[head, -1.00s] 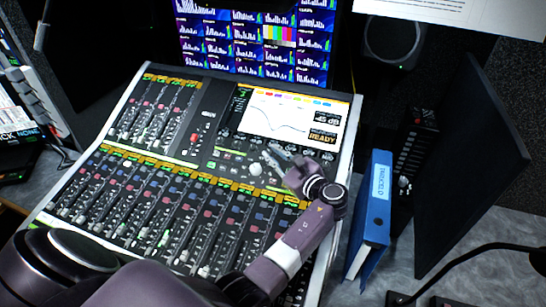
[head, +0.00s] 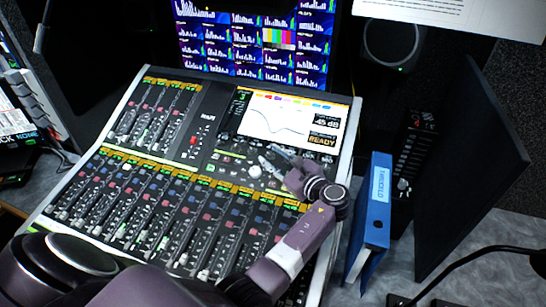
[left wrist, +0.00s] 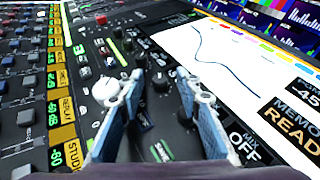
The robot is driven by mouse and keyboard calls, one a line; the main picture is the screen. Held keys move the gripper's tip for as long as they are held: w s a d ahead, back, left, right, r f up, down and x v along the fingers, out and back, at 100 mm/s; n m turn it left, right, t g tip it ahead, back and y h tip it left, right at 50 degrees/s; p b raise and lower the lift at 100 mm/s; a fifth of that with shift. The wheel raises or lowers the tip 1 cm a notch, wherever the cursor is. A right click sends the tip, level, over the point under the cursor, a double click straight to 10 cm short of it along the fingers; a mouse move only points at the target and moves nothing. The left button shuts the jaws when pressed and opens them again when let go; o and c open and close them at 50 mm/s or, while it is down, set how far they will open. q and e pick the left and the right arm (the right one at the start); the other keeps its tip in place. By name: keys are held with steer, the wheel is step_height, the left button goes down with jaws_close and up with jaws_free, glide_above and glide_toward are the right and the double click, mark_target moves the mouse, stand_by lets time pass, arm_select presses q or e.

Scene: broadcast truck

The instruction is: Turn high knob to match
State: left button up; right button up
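The mixing console carries a row of small dark knobs along the near edge of its tilted screen (head: 275,120). My left gripper (head: 268,154) is over the console just below this screen. In the left wrist view its two blue-padded fingers are spread apart, with a dark round knob (left wrist: 161,83) showing between the fingertips. I cannot tell whether either finger touches it. More dark knobs (left wrist: 128,46) run away up the same row. The knob labels are too small to read or are hidden by the fingers. My right gripper is not in view.
A large pale round knob (left wrist: 106,91) lies left of the fingers. Rows of faders (head: 150,205) fill the near console. A blue binder (head: 374,210) stands right of the console, near a dark upright panel (head: 480,150). Video monitors (head: 250,40) are behind.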

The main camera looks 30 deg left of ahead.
mark_target(273, 164)
arm_select(q)
step_height(273, 164, up, 10)
stand_by(0.5)
steer(key=shift+f, duration=0.1)
